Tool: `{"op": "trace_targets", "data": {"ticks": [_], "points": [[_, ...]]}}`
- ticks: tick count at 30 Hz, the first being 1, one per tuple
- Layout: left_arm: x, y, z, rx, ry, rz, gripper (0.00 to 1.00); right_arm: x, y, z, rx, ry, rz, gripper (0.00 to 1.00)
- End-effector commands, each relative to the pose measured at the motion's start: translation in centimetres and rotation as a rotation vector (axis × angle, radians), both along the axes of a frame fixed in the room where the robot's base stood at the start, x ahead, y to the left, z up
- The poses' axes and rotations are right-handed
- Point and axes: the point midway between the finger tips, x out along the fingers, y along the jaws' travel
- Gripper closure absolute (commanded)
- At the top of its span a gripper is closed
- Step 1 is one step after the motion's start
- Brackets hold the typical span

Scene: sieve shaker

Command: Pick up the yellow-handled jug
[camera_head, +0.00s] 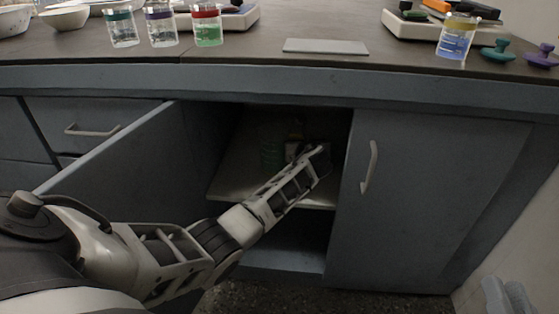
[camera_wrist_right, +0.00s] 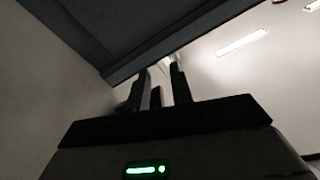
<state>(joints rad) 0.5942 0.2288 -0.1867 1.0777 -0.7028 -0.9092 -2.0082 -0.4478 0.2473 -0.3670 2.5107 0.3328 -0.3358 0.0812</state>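My left arm comes in from the left and reaches into the open cabinet (camera_head: 228,182). Its gripper (camera_head: 318,160) is at the shelf, in deep shade and partly behind its own wrist, so its fingers do not show clearly. Just beyond it stands a dim, pale and brownish shape (camera_head: 295,129); I cannot tell whether it is the yellow-handled jug. No yellow handle shows clearly. My right gripper (camera_head: 507,296) is low at the right edge, outside the cabinet. In the right wrist view its fingers (camera_wrist_right: 159,88) stand apart with nothing between them.
The left cabinet door (camera_head: 120,150) is swung open; the right door (camera_head: 425,200) is shut. Beakers with red (camera_head: 207,25) and yellow (camera_head: 456,36) bands stand on the counter (camera_head: 270,66).

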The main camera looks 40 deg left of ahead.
Motion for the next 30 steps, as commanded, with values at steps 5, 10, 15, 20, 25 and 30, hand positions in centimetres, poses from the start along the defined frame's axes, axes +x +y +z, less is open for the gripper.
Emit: {"op": "trace_targets", "data": {"ticks": [5, 10, 15, 20, 25, 30], "points": [[0.7, 0.7, -0.4, 0.000, -0.001, -0.001, 0.77, 0.5, -0.2, 1.4, -0.032, -0.127, -0.016, 0.77], [0.8, 0.7, -0.3, 0.000, -0.001, -0.001, 0.77, 0.5, -0.2, 1.6, -0.035, -0.134, -0.019, 0.77], [0.7, 0.7, -0.3, 0.000, -0.002, -0.001, 1.00, 0.5, -0.2, 1.6, -0.034, -0.132, -0.018, 0.77], [0.8, 0.7, -0.1, 0.003, -0.004, -0.002, 1.00, 0.5, -0.2, 1.6, -0.035, -0.132, -0.018, 0.77], [0.8, 0.7, -0.1, 0.002, -0.003, -0.002, 1.00, 0.5, -0.2, 1.6, -0.034, -0.131, -0.019, 0.77], [0.8, 0.7, 0.2, 0.001, -0.004, -0.001, 1.00, 0.5, -0.2, 1.7, -0.031, -0.120, -0.014, 0.77]]}}
